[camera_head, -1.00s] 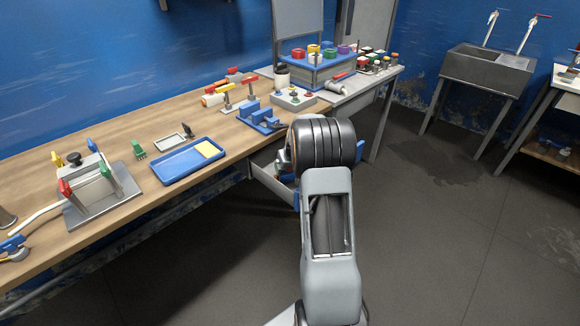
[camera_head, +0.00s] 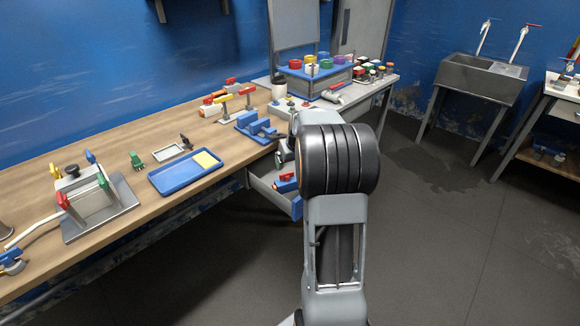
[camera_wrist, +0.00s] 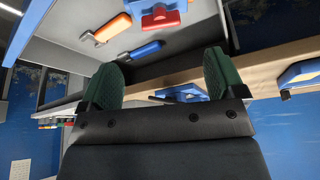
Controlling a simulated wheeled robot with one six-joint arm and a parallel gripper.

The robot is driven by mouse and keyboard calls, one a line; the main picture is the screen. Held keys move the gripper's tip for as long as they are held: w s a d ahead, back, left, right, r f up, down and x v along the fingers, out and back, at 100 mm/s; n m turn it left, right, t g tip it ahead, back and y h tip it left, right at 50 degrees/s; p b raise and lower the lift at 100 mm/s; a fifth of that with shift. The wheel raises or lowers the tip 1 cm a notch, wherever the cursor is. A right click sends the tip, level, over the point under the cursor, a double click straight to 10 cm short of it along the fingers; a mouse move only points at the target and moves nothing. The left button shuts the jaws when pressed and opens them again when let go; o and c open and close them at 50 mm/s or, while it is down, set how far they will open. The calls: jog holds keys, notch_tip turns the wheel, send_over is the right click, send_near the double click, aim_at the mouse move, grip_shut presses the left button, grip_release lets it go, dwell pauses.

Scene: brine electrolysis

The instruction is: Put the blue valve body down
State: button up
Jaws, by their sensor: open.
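A blue part with a red piece on it, which looks like the blue valve body (camera_head: 286,186), lies in the open drawer (camera_head: 262,190) under the bench. In the wrist view a blue body (camera_wrist: 142,8) with a red T-shaped piece (camera_wrist: 160,18) lies in the grey drawer, beyond my fingertips and apart from them. My gripper (camera_wrist: 163,70) has its two green-padded fingers spread wide, with nothing held between them. In the head view my own arm hides most of the gripper.
On the bench stand a blue vise (camera_head: 258,126), a blue tray (camera_head: 172,182) and a clamp fixture (camera_head: 90,205). The floor right of my arm is clear.

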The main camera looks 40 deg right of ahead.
jog(key=s+a+r+n, duration=0.15)
jog(key=s+a, duration=0.25)
jog(key=a, duration=0.4)
jog(key=s+a+r, duration=0.3)
jog(key=s+a, duration=0.2)
jog(key=a, duration=0.4)
jog(key=s+a+f+g+y, duration=0.1)
jog(key=s+a+f, duration=0.1)
jog(key=s+a, duration=0.6)
jog(key=s+n, duration=0.1)
jog(key=s, duration=0.2)
jog(key=shift+s+f, duration=0.2)
jog(key=shift+a, duration=0.1)
